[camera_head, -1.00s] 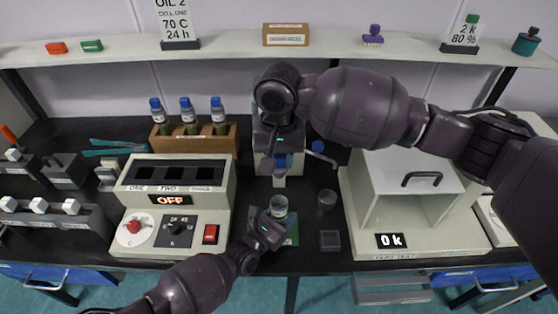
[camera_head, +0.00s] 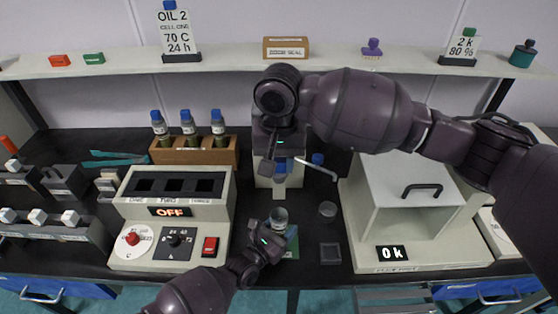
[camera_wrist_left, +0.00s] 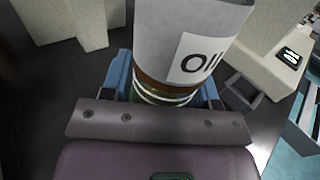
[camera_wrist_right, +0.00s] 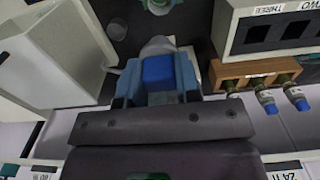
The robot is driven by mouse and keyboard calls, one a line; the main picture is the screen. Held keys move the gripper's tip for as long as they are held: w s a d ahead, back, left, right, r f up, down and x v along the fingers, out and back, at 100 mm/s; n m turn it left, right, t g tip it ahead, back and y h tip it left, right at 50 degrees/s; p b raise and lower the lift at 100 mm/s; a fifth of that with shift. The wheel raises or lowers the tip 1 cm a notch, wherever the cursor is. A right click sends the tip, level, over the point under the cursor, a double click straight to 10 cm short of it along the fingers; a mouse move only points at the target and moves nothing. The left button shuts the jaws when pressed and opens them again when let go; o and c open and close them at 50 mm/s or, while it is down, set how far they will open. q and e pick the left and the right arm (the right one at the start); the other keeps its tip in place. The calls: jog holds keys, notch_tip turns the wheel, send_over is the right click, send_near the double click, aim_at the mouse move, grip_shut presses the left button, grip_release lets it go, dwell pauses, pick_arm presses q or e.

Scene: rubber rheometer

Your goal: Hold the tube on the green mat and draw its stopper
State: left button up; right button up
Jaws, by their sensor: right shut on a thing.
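The tube (camera_head: 279,216) stands upright over the green mat (camera_head: 292,243); its mouth looks open. In the left wrist view the tube (camera_wrist_left: 185,45) is greyish, with a white "OIL" label and a brown band. My left gripper (camera_head: 270,238) is shut around its lower part; whether its base touches the mat is hidden. My right gripper (camera_wrist_right: 157,88) is shut on the blue stopper (camera_wrist_right: 158,72), which also shows in the head view (camera_head: 281,166), behind and apart from the tube. A pale rounded part shows beyond the stopper in the right wrist view.
A small glass beaker (camera_head: 327,210) and a dark square dish (camera_head: 330,253) stand right of the tube. A wooden rack (camera_head: 195,155) holds several blue-capped bottles behind.

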pick_arm(q)
jog(key=o, duration=0.3)
jog(key=v, duration=0.7)
jog(key=shift+s+a, duration=0.15)
jog(key=shift+s, duration=0.1)
